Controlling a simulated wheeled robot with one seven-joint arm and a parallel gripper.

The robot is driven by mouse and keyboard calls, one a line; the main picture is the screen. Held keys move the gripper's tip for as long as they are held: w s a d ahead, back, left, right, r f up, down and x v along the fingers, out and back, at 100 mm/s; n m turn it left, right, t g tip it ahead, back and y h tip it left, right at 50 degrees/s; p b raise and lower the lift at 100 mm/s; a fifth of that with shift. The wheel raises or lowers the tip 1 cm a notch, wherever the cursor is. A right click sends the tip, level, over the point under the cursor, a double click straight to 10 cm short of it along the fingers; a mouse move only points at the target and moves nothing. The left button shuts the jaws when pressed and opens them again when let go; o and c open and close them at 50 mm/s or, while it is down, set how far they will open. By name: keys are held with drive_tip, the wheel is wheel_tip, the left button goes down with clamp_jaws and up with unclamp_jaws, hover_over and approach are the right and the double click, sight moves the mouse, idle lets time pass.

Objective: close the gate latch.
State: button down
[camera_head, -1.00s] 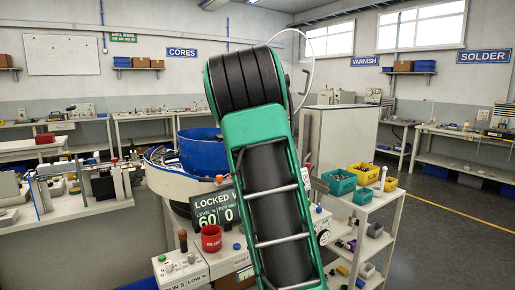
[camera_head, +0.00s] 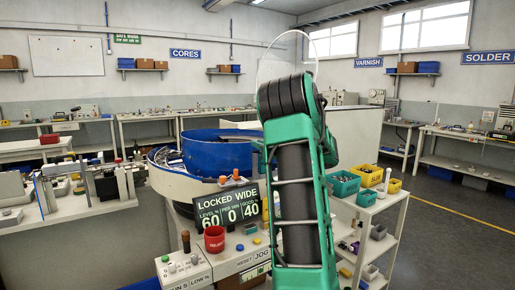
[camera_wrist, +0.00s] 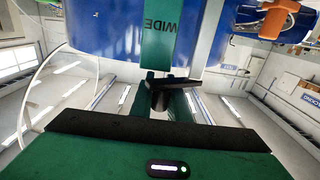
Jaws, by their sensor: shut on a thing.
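My gripper (camera_wrist: 162,98) is at the centre of the wrist view, its green fingers shut on a small dark bar (camera_wrist: 172,80). The bar appears to be part of the gate latch, but its shape and position are hard to tell. Just beyond it is a green plate (camera_wrist: 158,36) lettered "WIDE", in front of the blue bowl (camera_wrist: 90,28). An orange part (camera_wrist: 279,18) is at the upper right. In the head view the blue bowl (camera_head: 215,152) stands left of my arm, which hides the latch and most of my gripper.
A display (camera_head: 227,203) reads "LOCKED WIDE". A red cup (camera_head: 214,239) and a button box (camera_head: 183,268) are in front of the bowl. A white cart (camera_head: 375,215) with teal and yellow bins stands to the right. The floor (camera_head: 455,225) beyond it is clear.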

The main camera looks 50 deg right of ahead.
drive_tip(key=shift+w+a+n+y, duration=0.15)
drive_tip(key=shift+w+n+y, duration=0.1)
drive_tip(key=shift+n+y, duration=0.85)
drive_tip(key=shift+w+a+n+y, duration=0.2)
drive_tip(key=shift+n+y, duration=0.45)
drive_tip(key=shift+y, duration=0.9)
drive_tip(key=shift+w+a+n+y, duration=0.15)
drive_tip(key=shift+w+n+y, duration=0.1)
drive_tip(key=shift+n+y, duration=0.85)
drive_tip(key=shift+w+a+y, duration=0.1)
drive_tip(key=shift+y, duration=0.35)
drive_tip(key=c, duration=1.7)
unclamp_jaws()
drive_tip(key=shift+f, duration=0.1)
drive_tip(key=v, duration=1)
drive_tip(key=shift+s, duration=0.3)
